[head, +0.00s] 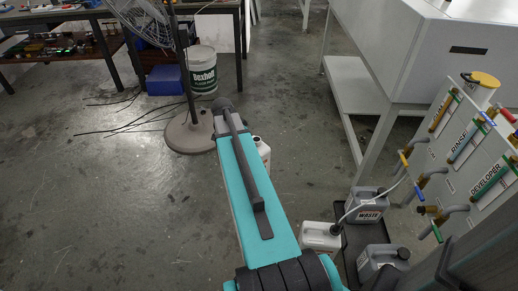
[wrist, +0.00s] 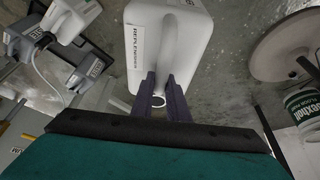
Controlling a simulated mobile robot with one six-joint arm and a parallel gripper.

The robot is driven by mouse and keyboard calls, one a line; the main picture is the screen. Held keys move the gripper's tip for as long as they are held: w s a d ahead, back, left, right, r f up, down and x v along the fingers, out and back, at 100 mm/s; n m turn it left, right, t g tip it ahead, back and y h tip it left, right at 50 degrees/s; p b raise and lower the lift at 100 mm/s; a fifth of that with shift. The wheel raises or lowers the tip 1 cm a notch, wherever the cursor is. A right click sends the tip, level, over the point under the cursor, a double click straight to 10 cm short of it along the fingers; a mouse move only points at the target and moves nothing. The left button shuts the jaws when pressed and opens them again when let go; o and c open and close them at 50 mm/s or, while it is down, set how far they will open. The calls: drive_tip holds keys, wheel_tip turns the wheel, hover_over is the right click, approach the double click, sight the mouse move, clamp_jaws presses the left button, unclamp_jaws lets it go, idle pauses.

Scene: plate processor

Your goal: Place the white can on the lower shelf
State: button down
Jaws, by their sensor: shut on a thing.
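The white can (wrist: 140,45) is a plastic jug with a printed label, filling the top middle of the wrist view. My gripper (wrist: 164,82) is shut on it around its handle area; the exact grip is partly hidden by the fingers. In the head view a part of the white can (head: 263,152) shows past the right side of my teal arm, which hides the rest and the gripper. The lower shelf (head: 357,92) is a pale board under the white machine at the upper right of the head view, with bare surface showing.
Another white can (head: 320,237), a grey waste can (head: 368,205) and a second grey can (head: 380,262) stand by the valve panel (head: 470,150). A fan base (head: 190,132) and a white bucket (head: 202,70) stand left of the shelf. Floor between is open.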

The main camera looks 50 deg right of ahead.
drive_tip(key=w+a+r+n+t+p, duration=0.1)
drive_tip(key=w+a+r+n+p, duration=0.3)
drive_tip(key=r, duration=0.4)
drive_tip(key=w+a+r+n+t+p, duration=0.1)
drive_tip(key=w+a+r+p, duration=0.3)
drive_tip(key=a+r, duration=0.3)
drive_tip(key=w+a+r+n+t+y+p, duration=0.1)
drive_tip(key=w+a+r+n+p, duration=0.2)
drive_tip(key=a+r, duration=0.7)
drive_tip(key=w+a+r+n+t+y+p, duration=0.1)
drive_tip(key=w+a+r+n+y+p, duration=0.1)
drive_tip(key=a+r+n+p, duration=0.5)
drive_tip(key=w+a+r+n+t+y+p, duration=0.1)
drive_tip(key=w+a+r+n+p, duration=0.2)
drive_tip(key=a+r+p, duration=0.8)
drive_tip(key=a+r+n, duration=0.1)
drive_tip(key=a+r, duration=0.3)
drive_tip(key=r, duration=0.9)
drive_tip(key=shift+w+n+y, duration=0.3)
drive_tip(key=shift+w+n, duration=0.05)
drive_tip(key=shift+n, duration=0.05)
drive_tip(key=shift+a, duration=0.15)
